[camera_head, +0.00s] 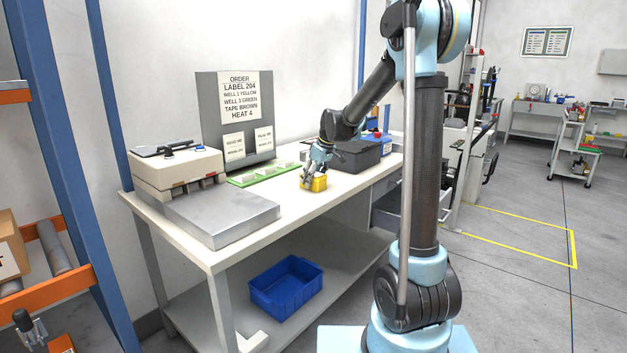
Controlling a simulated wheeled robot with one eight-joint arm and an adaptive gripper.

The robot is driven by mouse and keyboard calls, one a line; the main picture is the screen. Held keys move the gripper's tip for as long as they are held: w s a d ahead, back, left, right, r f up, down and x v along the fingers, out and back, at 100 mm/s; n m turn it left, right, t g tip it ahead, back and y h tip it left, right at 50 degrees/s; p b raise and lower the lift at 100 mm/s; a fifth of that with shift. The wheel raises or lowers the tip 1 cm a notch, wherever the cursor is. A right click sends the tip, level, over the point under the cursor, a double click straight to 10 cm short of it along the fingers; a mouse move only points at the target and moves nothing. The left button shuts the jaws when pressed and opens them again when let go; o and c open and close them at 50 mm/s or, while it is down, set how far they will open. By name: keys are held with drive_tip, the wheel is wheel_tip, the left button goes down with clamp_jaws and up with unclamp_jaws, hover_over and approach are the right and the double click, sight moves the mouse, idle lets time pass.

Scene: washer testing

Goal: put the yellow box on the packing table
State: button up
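A small yellow box (315,184) is at the white-topped table (290,213), in front of the dark grey case. I take this table, with the order sign on it, to be the packing table. My gripper (312,176) reaches down over the box, its fingers at the box's top and left side. The box looks to be on or very close to the tabletop; contact underneath is not clear. The fingers are too small in view to tell whether they are closed on the box.
An order sign (239,115), a green tray (262,175), a grey metal plate (222,212), a sealer-like machine (178,168) and a dark case (355,155) stand on the table. A blue bin (286,287) sits on its lower shelf. The tabletop's front strip is clear.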

drive_tip(key=shift+o, duration=0.9)
drive_tip(key=shift+r, duration=0.1)
drive_tip(key=v, duration=1.1)
drive_tip(key=shift+s+r, duration=0.2)
drive_tip(key=shift+r, duration=0.1)
drive_tip(key=shift+s+d+r, duration=0.1)
drive_tip(key=shift+d, duration=0.05)
drive_tip(key=s+d+f+m+h, duration=0.1)
drive_tip(key=s+d+f+m, duration=0.2)
drive_tip(key=s, duration=0.9)
drive_tip(key=s+d+f+m+h, duration=0.1)
drive_tip(key=s+d+f+m, duration=0.2)
drive_tip(key=s+d+f, duration=0.6)
drive_tip(key=s+d+f+m+h, duration=0.1)
drive_tip(key=s+d+f+m, duration=0.3)
drive_tip(key=s, duration=1.2)
drive_tip(key=d+f, duration=0.3)
drive_tip(key=shift+s+f+h, duration=0.25)
drive_tip(key=shift+s+h, duration=0.05)
drive_tip(key=shift+s, duration=0.1)
